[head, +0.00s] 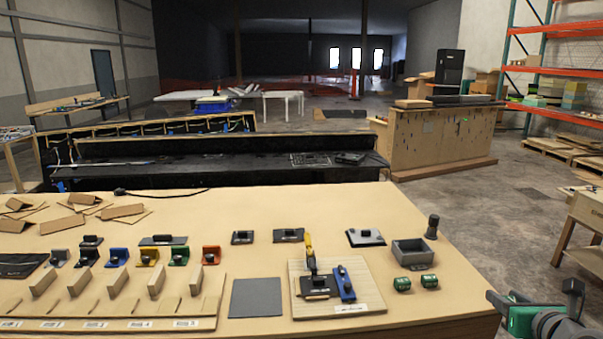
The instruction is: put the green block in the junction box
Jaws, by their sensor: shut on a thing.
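My gripper (500,305) is at the bottom right, beyond the table's right edge, and is partly cut off by the frame. A green block (522,320) shows at its jaws, which are shut on it; its exact outline is hard to make out. The junction box (412,263) looks like the grey, open-topped box on the right part of the table. It stands up and to the left of my gripper, well apart from it. Its inside looks empty from here.
Two small green pieces (402,284) lie in front of the box. A dark cylinder (432,226) stands behind it. A wooden board (375,300) with yellow and blue tools is to its left. Coloured holders (179,256) line the left. Bare tabletop lies right of the green pieces.

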